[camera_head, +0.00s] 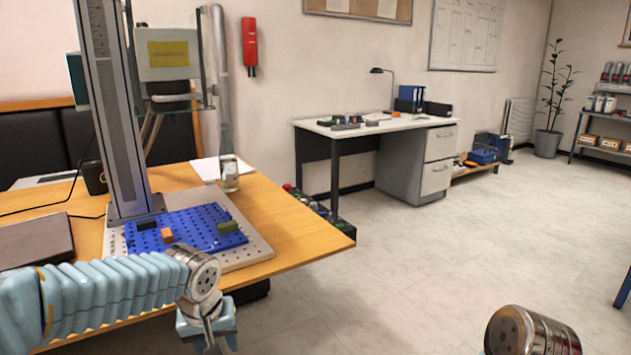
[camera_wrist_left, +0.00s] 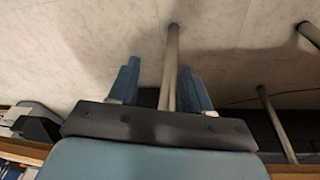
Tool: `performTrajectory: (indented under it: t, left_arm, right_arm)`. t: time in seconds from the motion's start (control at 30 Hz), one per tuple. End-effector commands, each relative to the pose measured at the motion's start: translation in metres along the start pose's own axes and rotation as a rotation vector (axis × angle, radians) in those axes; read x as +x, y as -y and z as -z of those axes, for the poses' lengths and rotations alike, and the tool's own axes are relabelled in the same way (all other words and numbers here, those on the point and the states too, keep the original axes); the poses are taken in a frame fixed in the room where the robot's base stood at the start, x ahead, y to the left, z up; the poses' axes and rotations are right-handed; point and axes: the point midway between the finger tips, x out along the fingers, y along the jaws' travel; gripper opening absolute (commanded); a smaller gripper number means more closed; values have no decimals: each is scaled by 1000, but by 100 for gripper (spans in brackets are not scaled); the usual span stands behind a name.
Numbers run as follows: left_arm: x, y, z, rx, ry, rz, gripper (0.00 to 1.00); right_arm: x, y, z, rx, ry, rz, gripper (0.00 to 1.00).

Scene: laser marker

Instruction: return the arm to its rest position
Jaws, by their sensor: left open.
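My left arm (camera_head: 100,295), in a light blue sleeve, reaches in from the left in front of the wooden table (camera_head: 290,235). Its wrist bends down beside the table's near edge, and its fingertips cannot be made out in the head view. In the left wrist view my left gripper (camera_wrist_left: 160,85) is open, with two blue fingers apart and nothing between them. Behind the fingers are pale floor and table legs. A metal joint of my right arm (camera_head: 530,330) shows at the lower right; my right gripper is out of view.
On the table stand the laser marker's column (camera_head: 112,120), a blue perforated plate (camera_head: 185,230) with small orange, green and black blocks, a bottle (camera_head: 229,172) and a dark laptop (camera_head: 35,240). A white desk (camera_head: 375,125) stands against the wall. The floor at right is open.

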Motion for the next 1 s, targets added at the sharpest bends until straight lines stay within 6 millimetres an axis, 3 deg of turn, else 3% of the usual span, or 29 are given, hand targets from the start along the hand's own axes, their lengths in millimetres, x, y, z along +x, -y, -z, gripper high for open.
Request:
performTrajectory:
  t: [0.17,0.3,0.43,0.5,0.63,0.73,1.0]
  left_arm:
    - [113,-24,-44,96,130,-124,49]
    - [212,-34,-116,120,216,-257,49]
    - [272,-27,-186,96,243,-320,49]
    - [291,-20,-216,83,244,-326,49]
    - [306,-9,-251,73,238,-315,49]
    - [310,-5,-259,72,232,-310,49]
    - [310,-5,-258,73,227,-310,49]
  right_arm:
    - [0,0,0,0,0,0,53]
    - [0,0,0,0,0,0,53]
    - [0,0,0,0,0,0,53]
    - [0,0,0,0,0,0,53]
    - [0,0,0,0,0,0,53]
    - [0,0,0,0,0,0,53]
    - [0,0,0,0,0,0,53]
